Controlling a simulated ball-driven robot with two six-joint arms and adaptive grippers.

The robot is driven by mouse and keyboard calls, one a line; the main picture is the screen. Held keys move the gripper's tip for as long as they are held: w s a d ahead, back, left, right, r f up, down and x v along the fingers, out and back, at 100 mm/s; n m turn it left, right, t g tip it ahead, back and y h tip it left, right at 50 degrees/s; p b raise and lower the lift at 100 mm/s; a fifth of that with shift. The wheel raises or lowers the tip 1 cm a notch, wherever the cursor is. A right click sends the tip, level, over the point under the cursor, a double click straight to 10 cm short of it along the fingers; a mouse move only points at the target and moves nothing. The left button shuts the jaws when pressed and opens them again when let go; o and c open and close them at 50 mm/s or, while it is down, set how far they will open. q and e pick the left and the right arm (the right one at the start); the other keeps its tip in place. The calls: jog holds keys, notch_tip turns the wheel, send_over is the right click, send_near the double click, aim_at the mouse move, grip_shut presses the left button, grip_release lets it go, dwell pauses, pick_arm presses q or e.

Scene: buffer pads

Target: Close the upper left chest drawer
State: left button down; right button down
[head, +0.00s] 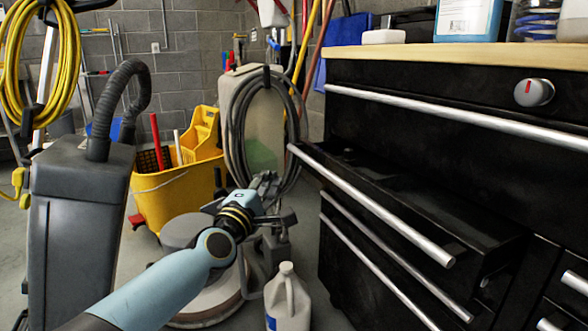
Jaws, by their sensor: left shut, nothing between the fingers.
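The black tool chest (425,82) fills the right side, with a pale wooden top. Its upper left drawer (435,212) stands pulled out, its open top showing dark inside. The drawer's long silver handle (365,203) runs along its front edge. Lower drawers with silver handles sit beneath it. My left gripper (268,187) is shut and empty, left of the open drawer's handle and apart from it. My right gripper does not show.
A white jug (287,300) stands on the floor below my left gripper. A yellow mop bucket (165,192), a grey floor machine (82,215) and a coiled hose (240,130) stand left and behind. Bottles and a white block (384,37) sit on the wooden top.

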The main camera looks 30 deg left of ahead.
aim_at(303, 158)
pick_arm(q)
jog(key=w, duration=0.2)
jog(key=w+d, duration=0.1)
jog(key=w, duration=0.2)
jog(key=w+r, duration=0.1)
jog(key=w, duration=0.1)
jog(key=shift+w+d+r, duration=0.1)
jog(key=shift+w+d, duration=0.05)
jog(key=shift+d, duration=0.25)
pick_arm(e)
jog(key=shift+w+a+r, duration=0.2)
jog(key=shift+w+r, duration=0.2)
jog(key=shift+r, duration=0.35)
